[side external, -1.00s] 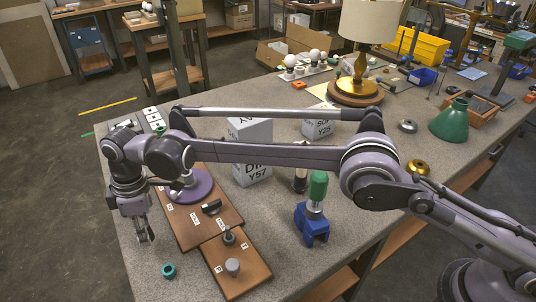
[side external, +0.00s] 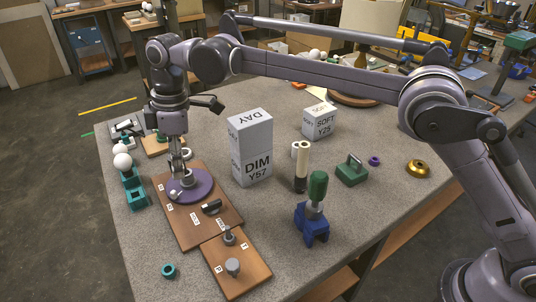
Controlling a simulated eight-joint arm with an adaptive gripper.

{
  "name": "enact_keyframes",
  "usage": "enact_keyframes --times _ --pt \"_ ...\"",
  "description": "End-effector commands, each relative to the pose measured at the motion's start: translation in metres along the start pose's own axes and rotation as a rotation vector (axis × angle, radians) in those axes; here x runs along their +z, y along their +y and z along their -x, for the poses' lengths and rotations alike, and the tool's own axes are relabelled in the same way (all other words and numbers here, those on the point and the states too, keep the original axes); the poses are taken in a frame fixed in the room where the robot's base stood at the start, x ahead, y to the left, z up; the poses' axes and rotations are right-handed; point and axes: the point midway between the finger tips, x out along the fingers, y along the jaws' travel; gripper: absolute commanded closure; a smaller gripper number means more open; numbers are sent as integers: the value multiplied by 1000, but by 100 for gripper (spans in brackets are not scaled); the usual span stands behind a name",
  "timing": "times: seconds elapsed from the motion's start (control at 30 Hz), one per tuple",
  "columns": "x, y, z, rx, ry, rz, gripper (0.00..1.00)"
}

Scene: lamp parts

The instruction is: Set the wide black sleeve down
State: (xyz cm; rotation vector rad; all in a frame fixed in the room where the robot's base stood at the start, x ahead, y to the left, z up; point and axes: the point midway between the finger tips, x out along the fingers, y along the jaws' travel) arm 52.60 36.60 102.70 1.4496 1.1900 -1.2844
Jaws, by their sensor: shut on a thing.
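My gripper (side external: 178,166) points down over the purple disc (side external: 190,193) on the brown board, at the left of the side external view. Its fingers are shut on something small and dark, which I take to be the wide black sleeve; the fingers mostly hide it. I cannot tell whether it touches the pale metal fitting (side external: 187,178) on the disc. A separate black lever-like part (side external: 211,206) lies on the board (side external: 206,226) in front of the disc.
A smaller board (side external: 236,272) with grey pegs lies in front. Teal holders (side external: 134,190) with white bulbs stand at left. A teal ring (side external: 168,271) lies front left.

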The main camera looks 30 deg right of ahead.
Motion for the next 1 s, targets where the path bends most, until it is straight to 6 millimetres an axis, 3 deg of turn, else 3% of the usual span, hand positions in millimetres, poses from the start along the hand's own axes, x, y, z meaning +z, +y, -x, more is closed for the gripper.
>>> enact_keyframes --times 0.17,0.43,0.77,1.0 --pt "-4 0 35 0 0 0 97" --pt "-6 0 64 0 0 -2 97" --pt "74 30 100 11 -1 -94 97" --pt "163 39 133 23 -2 -189 97"
